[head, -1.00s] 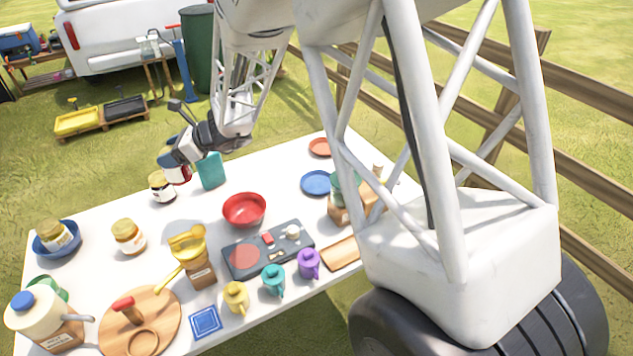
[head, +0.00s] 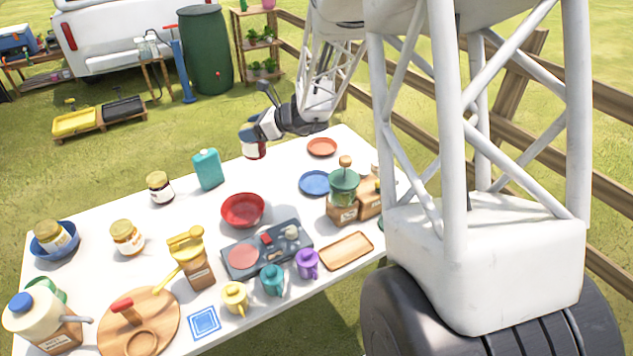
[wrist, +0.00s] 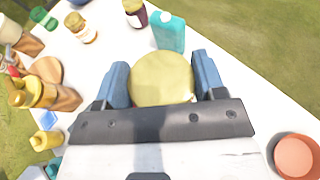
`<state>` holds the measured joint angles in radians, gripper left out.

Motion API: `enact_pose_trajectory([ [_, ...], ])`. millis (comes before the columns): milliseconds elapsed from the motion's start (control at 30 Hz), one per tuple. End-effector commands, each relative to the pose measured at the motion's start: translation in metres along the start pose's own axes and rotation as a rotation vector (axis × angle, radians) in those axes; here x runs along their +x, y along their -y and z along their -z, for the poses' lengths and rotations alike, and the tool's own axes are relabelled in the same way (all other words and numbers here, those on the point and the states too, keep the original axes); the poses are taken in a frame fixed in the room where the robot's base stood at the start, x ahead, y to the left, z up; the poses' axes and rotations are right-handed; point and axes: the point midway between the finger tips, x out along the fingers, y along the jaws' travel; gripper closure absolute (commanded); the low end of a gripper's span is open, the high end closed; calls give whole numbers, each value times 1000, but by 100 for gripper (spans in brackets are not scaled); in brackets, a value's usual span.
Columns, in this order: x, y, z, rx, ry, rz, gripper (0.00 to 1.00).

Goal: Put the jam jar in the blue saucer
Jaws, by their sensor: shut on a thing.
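My gripper (head: 262,128) is shut on a jam jar (head: 255,151) with dark red contents. It holds the jar upright above the far edge of the white table. In the wrist view the jar's pale gold lid (wrist: 160,80) sits between my two blue fingers. The blue saucer (head: 316,183) lies empty on the table, to the right of and nearer than the held jar in the head view. I cannot make out the blue saucer in the wrist view.
An orange saucer (head: 322,147) lies behind the blue one. A green-topped grinder (head: 343,190) stands close to the blue saucer's right. A teal carton (head: 207,169), a dark jar (head: 160,188) and a red bowl (head: 243,210) stand to the left.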

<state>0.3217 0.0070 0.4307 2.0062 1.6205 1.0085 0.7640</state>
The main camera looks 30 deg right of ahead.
Motion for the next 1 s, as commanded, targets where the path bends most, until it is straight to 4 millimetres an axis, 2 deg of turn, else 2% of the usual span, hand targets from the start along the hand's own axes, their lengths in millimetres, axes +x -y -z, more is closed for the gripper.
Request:
enact_pose_trajectory([
  [300,-59,35,24,31,-1,76,76],
  [700,-129,66,53,67,-1,161,76],
  [933,-156,76,64,81,-1,193,76],
  [1000,-147,74,78,83,-2,188,76],
])
